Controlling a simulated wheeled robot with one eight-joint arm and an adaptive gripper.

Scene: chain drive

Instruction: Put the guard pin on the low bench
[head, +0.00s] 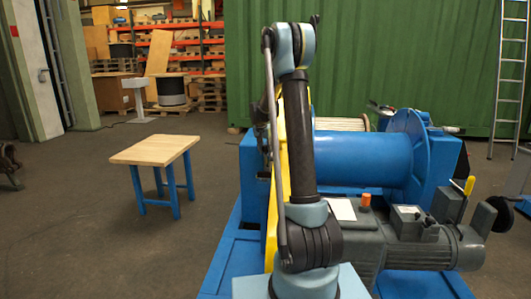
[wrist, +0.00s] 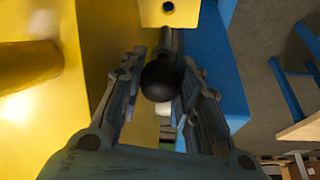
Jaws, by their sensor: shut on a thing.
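The guard pin has a round black knob (wrist: 161,80) and a grey shank, seen in the wrist view. My gripper (wrist: 162,62) is shut on it, with one finger on each side of the knob. The shank points away toward a yellow plate with a hole (wrist: 168,8); I cannot tell whether its far end touches anything. In the head view my gripper (head: 263,135) is beside the yellow guard (head: 298,140), partly hidden by my arm, and the pin is not clear. The low bench (head: 155,150) has a bare wooden top and blue legs, left of the machine.
The blue winch drum (head: 362,157) and its grey motor (head: 425,245) stand right of the yellow guard. A blue base frame (head: 225,262) runs along the floor. The floor between bench and machine is clear. A cable reel (head: 171,90) stands behind.

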